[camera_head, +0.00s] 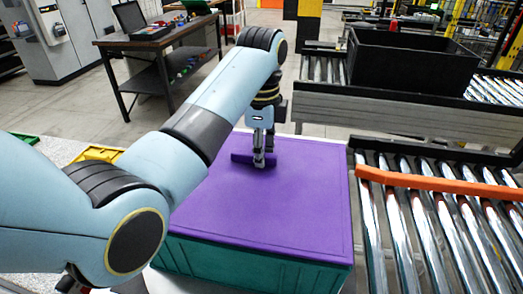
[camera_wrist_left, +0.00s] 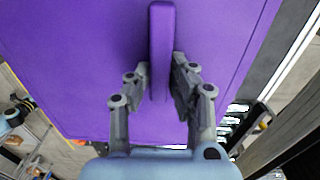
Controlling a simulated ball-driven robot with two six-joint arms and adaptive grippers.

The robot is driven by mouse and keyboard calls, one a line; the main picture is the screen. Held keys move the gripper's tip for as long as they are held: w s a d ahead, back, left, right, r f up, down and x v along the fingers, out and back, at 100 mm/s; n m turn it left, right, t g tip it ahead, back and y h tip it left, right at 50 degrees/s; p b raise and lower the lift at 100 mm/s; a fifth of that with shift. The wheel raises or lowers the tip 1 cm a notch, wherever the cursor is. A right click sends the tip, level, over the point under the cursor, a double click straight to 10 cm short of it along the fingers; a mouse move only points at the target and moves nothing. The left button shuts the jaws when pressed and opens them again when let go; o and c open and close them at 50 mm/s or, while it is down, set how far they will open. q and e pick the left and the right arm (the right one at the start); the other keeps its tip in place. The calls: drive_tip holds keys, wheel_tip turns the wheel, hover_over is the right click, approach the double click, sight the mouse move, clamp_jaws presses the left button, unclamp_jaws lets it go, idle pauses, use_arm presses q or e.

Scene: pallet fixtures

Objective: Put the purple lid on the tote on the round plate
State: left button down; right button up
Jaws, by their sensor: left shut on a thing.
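The purple lid (camera_head: 290,205) is a wide flat panel with an upright bar handle (camera_wrist_left: 161,50) in its middle. It covers the top of the teal tote (camera_head: 250,268), and its near edge lies along the tote's upper edge. I cannot tell whether it is fully seated all round. My left gripper (camera_head: 264,160) is shut on the lid's handle, with one finger on each side; it also shows in the wrist view (camera_wrist_left: 160,80). The tote's inside is hidden. The round plate is not clearly visible under the tote. My right gripper is not in view.
A roller conveyor with an orange bar (camera_head: 440,182) runs to the right of the tote. A black crate (camera_head: 412,65) stands on the conveyor behind it. A dark workbench (camera_head: 155,38) is at the back left. Yellow (camera_head: 97,154) and green items lie left, partly behind my arm.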

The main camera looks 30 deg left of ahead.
use_arm(q)
drive_tip(key=shift+f, duration=0.45)
drive_tip(key=c, duration=1.1)
unclamp_jaws()
